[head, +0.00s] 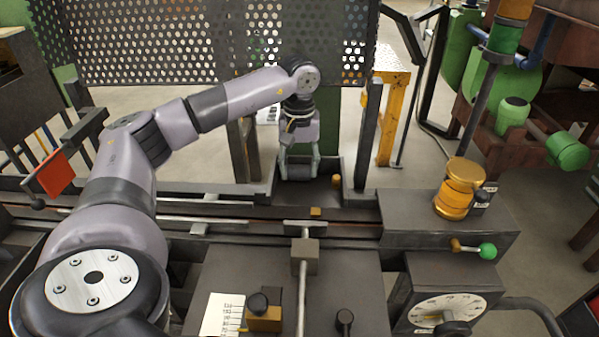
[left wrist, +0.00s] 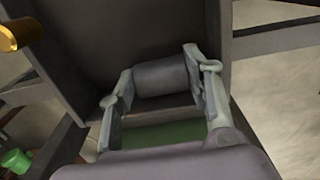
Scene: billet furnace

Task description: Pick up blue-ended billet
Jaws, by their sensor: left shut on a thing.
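A dark grey cylindrical billet (head: 298,173) lies sideways between the fingers of my left gripper (head: 299,168), in or just above a dark tray (head: 262,190) at the back of the bench. My left gripper points down and is shut on the billet, one finger at each end. In the left wrist view the billet (left wrist: 161,79) spans between the two fingertips (left wrist: 160,84). Its end faces are hidden by the fingers, so I see no blue on it. I cannot tell whether it touches the tray floor. My right gripper is not in view.
A perforated metal screen (head: 200,45) stands behind the tray. Rails (head: 210,212) run across the bench in front. An orange beacon-like cylinder (head: 457,188), a green-knobbed lever (head: 487,251) and a dial (head: 447,308) are at the right. A red plate (head: 50,173) is at the left.

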